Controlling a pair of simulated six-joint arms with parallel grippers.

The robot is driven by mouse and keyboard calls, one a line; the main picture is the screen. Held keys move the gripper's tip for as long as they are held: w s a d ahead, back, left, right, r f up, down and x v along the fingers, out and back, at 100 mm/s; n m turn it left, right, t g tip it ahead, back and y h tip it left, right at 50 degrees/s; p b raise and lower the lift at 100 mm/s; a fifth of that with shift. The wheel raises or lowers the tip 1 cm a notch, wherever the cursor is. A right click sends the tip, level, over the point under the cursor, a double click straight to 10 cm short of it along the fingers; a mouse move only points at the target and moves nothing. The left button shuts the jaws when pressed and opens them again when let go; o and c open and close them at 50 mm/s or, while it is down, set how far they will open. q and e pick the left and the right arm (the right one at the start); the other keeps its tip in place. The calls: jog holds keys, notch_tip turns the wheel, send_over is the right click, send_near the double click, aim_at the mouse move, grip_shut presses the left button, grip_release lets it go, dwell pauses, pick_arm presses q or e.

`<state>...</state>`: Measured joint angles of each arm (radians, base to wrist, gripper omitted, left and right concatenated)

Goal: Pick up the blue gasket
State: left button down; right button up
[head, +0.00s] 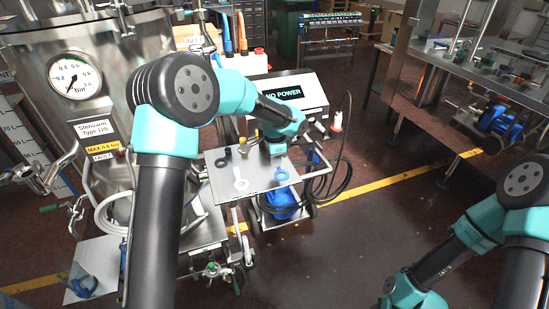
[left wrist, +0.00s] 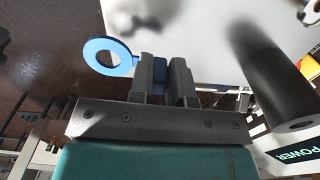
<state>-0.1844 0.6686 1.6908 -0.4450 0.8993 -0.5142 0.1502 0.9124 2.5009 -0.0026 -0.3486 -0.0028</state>
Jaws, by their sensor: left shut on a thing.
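The blue gasket (head: 275,176) is a flat ring with a tab, seen at the metal tray (head: 215,186) on the cart. In the left wrist view the ring (left wrist: 88,55) sticks out to the left of my fingers. My left gripper (head: 277,158) points down at the tray and is shut on the gasket's tab, with blue showing between the two fingers (left wrist: 167,68). I cannot tell whether the gasket still touches the tray. My right arm is at the lower right of the head view; its gripper is not in view.
A white ring-shaped piece (head: 240,184) lies left of the gasket, with small dark and yellow parts behind it. A display reading NO POWER (head: 284,93) stands behind the tray. A steel tank with a pressure gauge (head: 74,79) is at the left.

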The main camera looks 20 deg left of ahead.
pick_arm(q)
jog(key=s+d+r, duration=0.1)
jog(key=s+d, duration=0.3)
jog(key=s, duration=0.9)
jog(key=shift+r, duration=0.15)
jog(key=shift+w, duration=0.1)
